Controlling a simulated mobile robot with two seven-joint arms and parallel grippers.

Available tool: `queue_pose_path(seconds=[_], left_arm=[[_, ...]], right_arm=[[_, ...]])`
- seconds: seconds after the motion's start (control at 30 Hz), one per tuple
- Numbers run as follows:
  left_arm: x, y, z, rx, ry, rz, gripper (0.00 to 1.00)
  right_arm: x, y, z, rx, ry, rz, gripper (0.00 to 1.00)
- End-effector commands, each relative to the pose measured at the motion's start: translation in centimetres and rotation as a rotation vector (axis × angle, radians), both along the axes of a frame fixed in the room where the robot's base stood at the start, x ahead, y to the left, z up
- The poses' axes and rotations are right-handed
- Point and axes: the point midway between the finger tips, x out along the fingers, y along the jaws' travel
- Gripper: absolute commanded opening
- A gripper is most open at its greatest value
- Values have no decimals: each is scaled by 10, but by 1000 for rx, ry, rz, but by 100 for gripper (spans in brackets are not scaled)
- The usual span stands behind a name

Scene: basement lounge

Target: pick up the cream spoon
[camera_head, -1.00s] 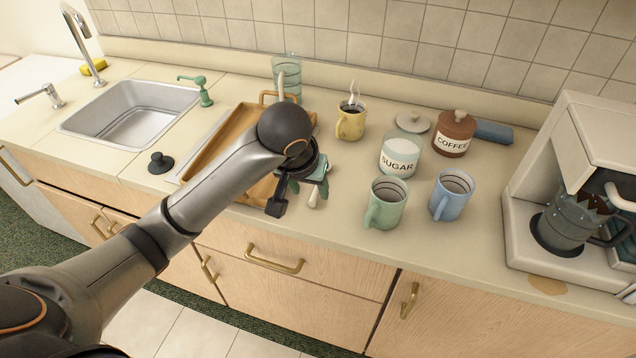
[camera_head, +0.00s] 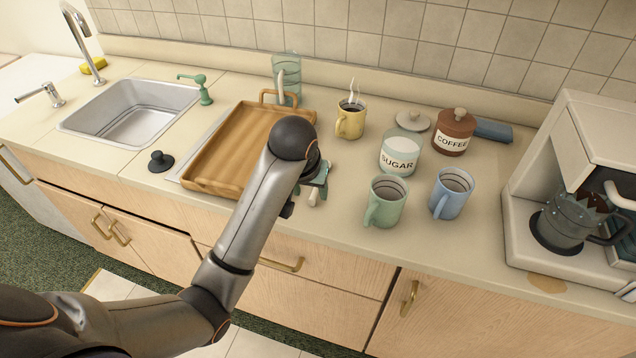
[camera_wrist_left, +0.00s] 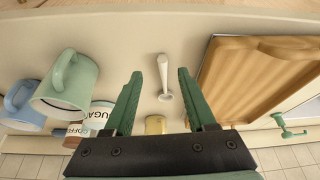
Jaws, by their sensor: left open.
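The cream spoon (camera_wrist_left: 164,75) lies on the counter in the left wrist view, between the two green fingers as seen from there, with no finger touching it. My left gripper (camera_wrist_left: 159,73) is open and empty, pointing down at the spoon. In the head view my left gripper (camera_head: 318,182) is over the counter, right of the wooden tray, and a small pale end of the spoon (camera_head: 314,199) shows below it. The rest of the spoon is hidden there by the gripper. My right gripper does not show.
The wooden tray (camera_head: 240,150) lies left of the gripper. A green mug (camera_head: 386,205), blue mug (camera_head: 452,196), sugar jar (camera_head: 400,155) and steaming yellow mug (camera_head: 351,122) stand to the right and behind. Bare counter surrounds the spoon. The coffee maker (camera_head: 560,190) is far right.

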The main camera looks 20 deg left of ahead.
Motion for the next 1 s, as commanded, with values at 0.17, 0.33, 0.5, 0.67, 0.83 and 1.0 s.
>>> queue_pose_path(seconds=[0.17, 0.33, 0.5, 0.67, 0.83, 1.0], left_arm=[[5, 2, -13, 1, 0, 0, 56], [13, 6, -31, 1, 3, 2, 56], [23, 8, -52, 1, 2, 2, 56], [26, 9, -59, 0, -1, 1, 56], [26, 9, -59, 0, -2, 1, 56], [26, 9, -59, 0, -2, 1, 37]], right_arm=[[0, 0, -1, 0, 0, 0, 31], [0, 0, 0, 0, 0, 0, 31], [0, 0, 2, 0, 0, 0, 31], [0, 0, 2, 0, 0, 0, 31], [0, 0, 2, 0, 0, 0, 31], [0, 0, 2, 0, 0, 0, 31]])
